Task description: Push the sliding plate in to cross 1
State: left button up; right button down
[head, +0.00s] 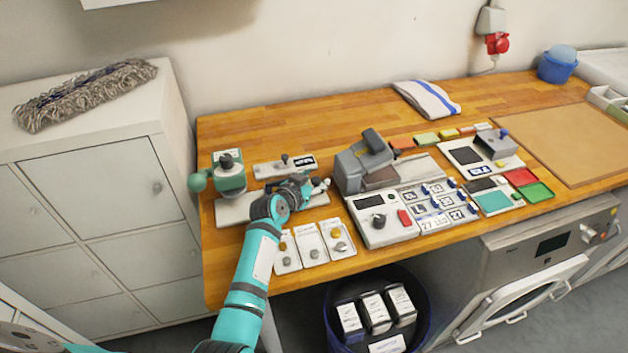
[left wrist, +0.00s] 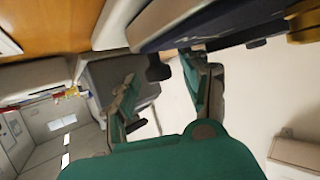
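My left gripper (head: 308,187) reaches over a pale grey base plate (head: 236,210) in front of the green press (head: 231,178). It hides part of this plate, and I cannot tell which piece is the sliding plate. No numbered cross can be made out. In the left wrist view the two fingers of my left gripper (left wrist: 160,85) stand apart with nothing held between them. A dark block (left wrist: 205,22) lies close beyond the fingers there. A grey press (head: 363,160) stands just right of my gripper in the head view. My right gripper is not in view.
A slim pale bar with a knob (head: 268,169) lies behind my gripper. Several small white trays (head: 312,241) lie in front. A white control box (head: 380,222) stands to the right. A folded towel (head: 428,98) lies at the back. The bench's back left is clear.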

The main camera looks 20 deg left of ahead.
pick_arm(q)
jog(key=c, duration=0.4)
grip_shut()
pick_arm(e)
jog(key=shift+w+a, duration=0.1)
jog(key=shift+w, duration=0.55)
